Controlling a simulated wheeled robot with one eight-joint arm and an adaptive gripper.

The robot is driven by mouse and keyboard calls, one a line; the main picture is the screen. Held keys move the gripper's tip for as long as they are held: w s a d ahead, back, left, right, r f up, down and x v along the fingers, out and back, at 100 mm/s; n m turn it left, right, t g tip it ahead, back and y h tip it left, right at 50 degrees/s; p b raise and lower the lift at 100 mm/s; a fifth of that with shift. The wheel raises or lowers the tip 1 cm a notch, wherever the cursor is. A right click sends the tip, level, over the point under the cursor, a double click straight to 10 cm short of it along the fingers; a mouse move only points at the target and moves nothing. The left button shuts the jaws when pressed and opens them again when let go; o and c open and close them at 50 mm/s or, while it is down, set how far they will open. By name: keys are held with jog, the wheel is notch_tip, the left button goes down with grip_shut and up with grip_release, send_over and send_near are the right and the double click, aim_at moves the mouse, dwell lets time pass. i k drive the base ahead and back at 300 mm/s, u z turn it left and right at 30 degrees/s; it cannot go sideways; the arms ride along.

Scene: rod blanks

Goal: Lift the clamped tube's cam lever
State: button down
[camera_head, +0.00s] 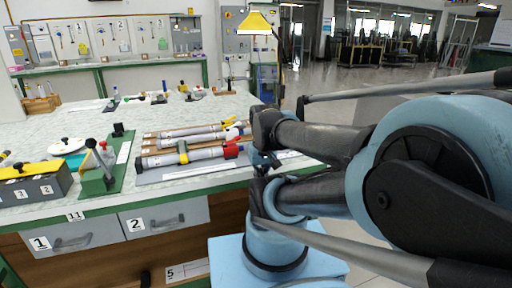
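I cannot make out for sure which part is the cam lever. My arm's dark end parts (264,160) show just right of the tubes; no fingers can be told apart.
The speckled worktop (60,125) has drawers labelled 1 and 2 below its front edge. A dark box with a yellow top (30,183) and a white round lid (66,145) stand at left. My arm fills the right side.

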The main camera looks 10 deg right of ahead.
aim_at(238, 139)
jog(key=z, duration=2.05)
jog(key=k, duration=1.95)
jog(key=u, duration=0.55)
